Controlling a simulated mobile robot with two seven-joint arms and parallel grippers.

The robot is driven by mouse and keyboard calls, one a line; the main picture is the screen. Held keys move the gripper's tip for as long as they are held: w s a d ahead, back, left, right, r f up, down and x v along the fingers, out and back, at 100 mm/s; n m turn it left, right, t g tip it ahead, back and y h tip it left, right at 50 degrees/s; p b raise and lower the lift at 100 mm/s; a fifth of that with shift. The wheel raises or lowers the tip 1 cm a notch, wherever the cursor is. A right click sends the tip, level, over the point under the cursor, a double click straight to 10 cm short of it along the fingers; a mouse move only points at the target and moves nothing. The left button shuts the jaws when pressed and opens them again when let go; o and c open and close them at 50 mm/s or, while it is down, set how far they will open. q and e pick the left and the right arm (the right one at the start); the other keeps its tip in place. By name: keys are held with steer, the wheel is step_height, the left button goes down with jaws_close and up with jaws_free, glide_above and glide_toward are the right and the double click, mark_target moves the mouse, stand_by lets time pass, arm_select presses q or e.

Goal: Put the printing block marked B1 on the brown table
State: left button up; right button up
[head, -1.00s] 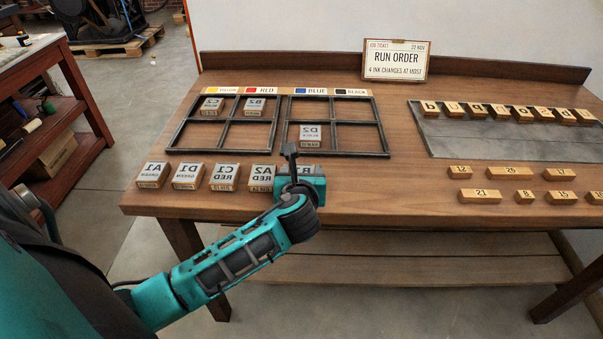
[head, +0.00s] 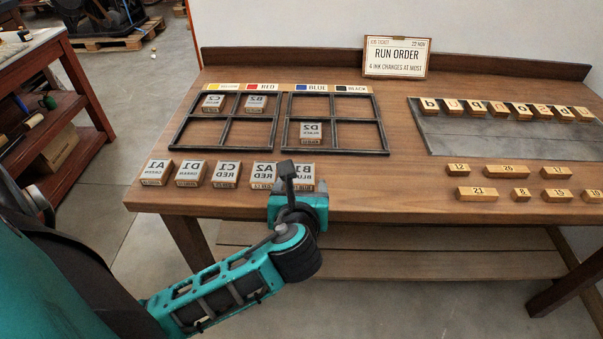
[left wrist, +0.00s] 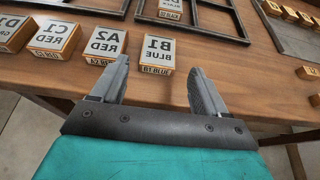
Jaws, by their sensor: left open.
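The block marked B1 BLUE (head: 306,175) stands on the brown wooden table (head: 400,190), at the right end of the front row. My left gripper partly hides it in the head view. In the left wrist view the B1 block (left wrist: 158,54) shows whole, just ahead of the open fingers and nearer the left finger. My left gripper (left wrist: 160,66) is open and empty; in the head view it (head: 298,190) is at the table's front edge. The A2 RED block (head: 264,175) stands close to the left of B1. My right gripper is not in view.
C1 (head: 226,174), D1 (head: 191,173) and A1 (head: 158,172) continue the row leftwards. Two dark divided frames (head: 279,120) lie behind it, holding C2, B2 and D2. Letter blocks on a grey slab (head: 470,145) and number blocks are right. Table between is clear.

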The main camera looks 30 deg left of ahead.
arm_select(q)
steer(key=s+d+f+n+h, duration=0.4)
steer(key=f+n, duration=0.3)
steer(key=n, duration=0.6)
steer(key=s+d+f+n+h, duration=0.4)
steer(key=s+f+n+h, duration=0.1)
steer(key=n, duration=0.9)
step_height(320, 180, down, 3)
steer(key=shift+s+r+g, duration=0.2)
steer(key=shift+s+g, duration=0.1)
steer(key=shift+s, duration=0.35)
steer(key=shift+r+p, duration=0.5)
steer(key=shift+p, duration=0.1)
